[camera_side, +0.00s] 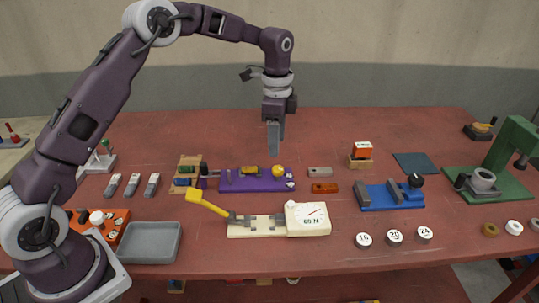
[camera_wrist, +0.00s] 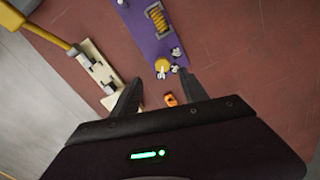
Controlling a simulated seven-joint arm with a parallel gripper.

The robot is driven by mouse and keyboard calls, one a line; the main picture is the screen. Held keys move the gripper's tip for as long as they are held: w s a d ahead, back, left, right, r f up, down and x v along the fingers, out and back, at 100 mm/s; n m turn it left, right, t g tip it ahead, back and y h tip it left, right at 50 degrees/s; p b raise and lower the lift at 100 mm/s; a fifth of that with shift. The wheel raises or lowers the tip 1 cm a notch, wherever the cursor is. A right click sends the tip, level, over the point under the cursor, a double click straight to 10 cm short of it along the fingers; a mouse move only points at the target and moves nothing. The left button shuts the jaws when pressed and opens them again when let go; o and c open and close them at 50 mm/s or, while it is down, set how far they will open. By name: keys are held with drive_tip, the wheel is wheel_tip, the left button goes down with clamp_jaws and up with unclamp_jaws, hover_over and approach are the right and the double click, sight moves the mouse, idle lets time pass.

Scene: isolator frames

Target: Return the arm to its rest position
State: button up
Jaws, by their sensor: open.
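My gripper (camera_side: 274,138) hangs pointing down above the red table (camera_side: 220,133), behind the purple fixture (camera_side: 232,183). In the wrist view, the two fingers of my gripper (camera_wrist: 162,95) stand apart with nothing between them. The purple fixture also shows in the wrist view (camera_wrist: 147,30), with a coil and a yellow knob. The arm reaches in from the left with its elbow high. No mark of a rest position shows.
A white gauge fixture (camera_side: 305,216) with a yellow lever (camera_side: 207,203) stands in front of the purple one. A blue vise (camera_side: 390,196), a green press (camera_side: 510,160) and a grey tray (camera_side: 149,243) stand around. Small blocks (camera_side: 324,188) lie right of the purple fixture. The table's back strip is mostly clear.

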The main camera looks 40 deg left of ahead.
drive_tip(key=s+d+r+n+t, duration=0.25)
drive_tip(key=s+r+n, duration=0.35)
drive_tip(key=s+r, duration=1.2)
drive_tip(key=s+f+n+t, duration=0.3)
drive_tip(key=s+n, duration=0.3)
drive_tip(key=s, duration=1.1)
drive_tip(key=shift+s+f, duration=0.35)
drive_tip(key=shift+f, duration=0.25)
